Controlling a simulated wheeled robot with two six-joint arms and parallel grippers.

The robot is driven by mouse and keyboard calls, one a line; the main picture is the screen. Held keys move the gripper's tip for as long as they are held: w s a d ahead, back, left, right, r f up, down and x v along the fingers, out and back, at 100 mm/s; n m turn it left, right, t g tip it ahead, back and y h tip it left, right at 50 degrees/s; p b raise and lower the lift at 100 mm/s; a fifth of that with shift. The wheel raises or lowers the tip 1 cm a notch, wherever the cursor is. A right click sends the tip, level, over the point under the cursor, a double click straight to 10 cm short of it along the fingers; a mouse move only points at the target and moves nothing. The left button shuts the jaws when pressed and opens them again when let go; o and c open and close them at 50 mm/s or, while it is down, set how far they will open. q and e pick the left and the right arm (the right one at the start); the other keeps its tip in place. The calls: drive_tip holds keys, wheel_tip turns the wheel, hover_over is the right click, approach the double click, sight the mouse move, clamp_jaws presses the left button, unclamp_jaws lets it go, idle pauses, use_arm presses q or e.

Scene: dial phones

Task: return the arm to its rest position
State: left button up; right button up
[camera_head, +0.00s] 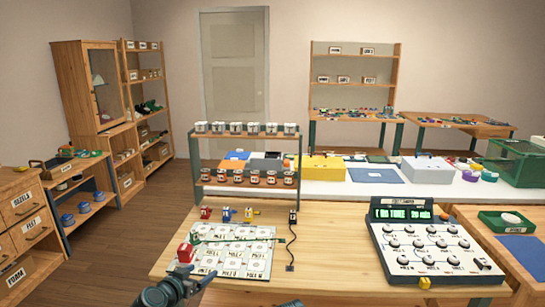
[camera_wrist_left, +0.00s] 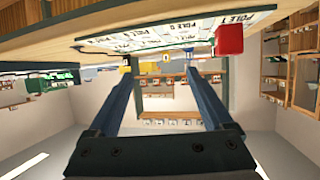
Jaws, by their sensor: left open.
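My left gripper (camera_head: 178,285) is low in the head view, at the front left edge of the wooden table (camera_head: 335,285). In the left wrist view my left gripper (camera_wrist_left: 158,70) has its two blue fingers spread with nothing between them. A white board (camera_head: 235,250) with printed cells lies on the table beyond it. A red block (camera_head: 185,253) is at the board's left edge, apart from the fingers; it also shows in the left wrist view (camera_wrist_left: 229,40).
A console with dials (camera_head: 430,247) stands at the table's right. Small red, blue and yellow pieces (camera_head: 227,214) stand behind the board. A two-tier rack (camera_head: 245,155) rises behind them. The table's middle front is mostly clear.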

use_arm(q)
drive_tip(key=shift+m+h, duration=0.6)
drive_tip(key=shift+s+d+f, duration=0.1)
drive_tip(key=shift+s+d, duration=0.05)
drive_tip(key=shift+d, duration=2.45)
drive_tip(key=shift+g, duration=0.3)
